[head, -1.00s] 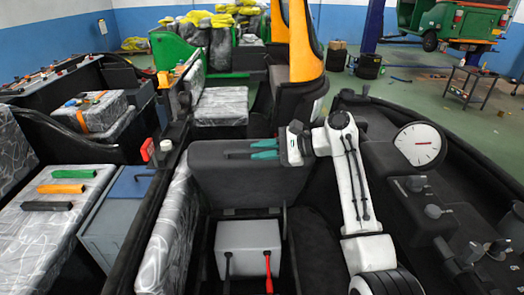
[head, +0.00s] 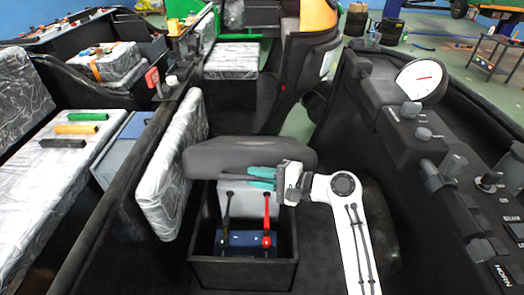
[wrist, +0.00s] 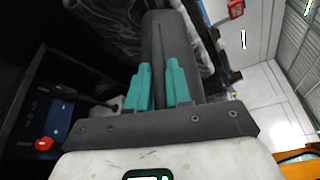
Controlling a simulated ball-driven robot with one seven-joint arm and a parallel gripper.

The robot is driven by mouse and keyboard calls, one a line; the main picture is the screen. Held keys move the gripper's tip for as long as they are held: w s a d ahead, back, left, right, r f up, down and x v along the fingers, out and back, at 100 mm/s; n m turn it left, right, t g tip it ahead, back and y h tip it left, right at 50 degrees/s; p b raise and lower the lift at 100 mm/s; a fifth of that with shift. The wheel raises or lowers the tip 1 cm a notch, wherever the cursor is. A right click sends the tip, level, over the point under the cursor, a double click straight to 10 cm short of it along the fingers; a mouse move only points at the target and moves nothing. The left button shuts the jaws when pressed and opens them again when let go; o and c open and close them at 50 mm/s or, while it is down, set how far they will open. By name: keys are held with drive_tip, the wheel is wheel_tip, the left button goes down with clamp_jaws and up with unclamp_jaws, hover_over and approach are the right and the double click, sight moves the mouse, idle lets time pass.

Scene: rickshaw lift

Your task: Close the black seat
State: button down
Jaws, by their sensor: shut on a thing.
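The black seat (head: 225,155) is in the middle of the head view, raised above an open black box (head: 243,274). It shows as a narrow, rounded dark slab. My gripper (head: 258,178) reaches it from the right, its teal fingers at the seat's near lower edge. In the wrist view, my gripper (wrist: 158,78) has its fingers either side of the dark seat (wrist: 167,35) and is shut on it. The fingers hide part of the seat's edge.
Inside the box are a grey block (head: 240,196), a blue unit (head: 240,239) and a red-knobbed lever (head: 267,239) beside a black one. A plastic-wrapped cushion (head: 172,165) stands close on the left. A control console (head: 425,140) lies on the right.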

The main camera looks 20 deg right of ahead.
drive_tip(key=s+a+f+n+b, duration=0.1)
drive_tip(key=s+f+b, duration=0.2)
drive_tip(key=f+b, duration=0.5)
drive_tip(key=s+a+f+n+t+b, duration=0.1)
drive_tip(key=s+f+b, duration=0.3)
drive_tip(key=f+b, duration=0.4)
drive_tip(key=s+a+f+n+y+b, duration=0.1)
drive_tip(key=s+f+b, duration=0.3)
drive_tip(key=f+b, duration=0.5)
drive_tip(key=shift+a+f+n+t, duration=0.3)
drive_tip(key=shift+f+n, duration=0.6)
drive_tip(key=shift+f, duration=2.65)
drive_tip(key=shift+d+f, duration=0.1)
drive_tip(key=c, duration=1.3)
unclamp_jaws()
drive_tip(key=shift+f, duration=0.1)
drive_tip(key=shift+c, duration=0.2)
drive_tip(key=shift+o, duration=1.1)
drive_tip(key=shift+r, duration=0.25)
drive_tip(key=p+v, duration=0.1)
drive_tip(key=v, duration=0.9)
drive_tip(key=shift+s+d, duration=0.15)
drive_tip(key=shift+d, duration=0.15)
